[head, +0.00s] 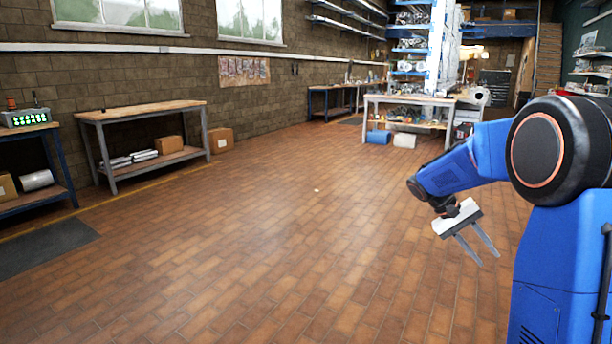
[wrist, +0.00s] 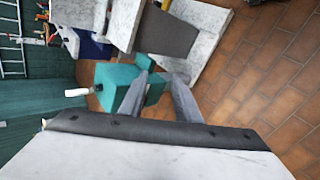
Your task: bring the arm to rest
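My gripper (head: 488,260) hangs in the air over the brick floor at the right of the head view. Its two grey fingers point down and to the right, parted, with nothing between them. In the wrist view my gripper (wrist: 160,72) shows its two fingers apart, and a teal box-like thing (wrist: 115,82) shows behind and between them. The fingers do not seem to touch it. My blue arm is bent at the right edge of the head view.
The brick floor (head: 260,240) is wide and clear. A wooden-topped workbench (head: 140,110) stands at the left wall, with a cardboard box (head: 220,140) beside it. A dark mat (head: 40,248) lies at the left. A white-topped bench (head: 410,99) and shelves stand at the back.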

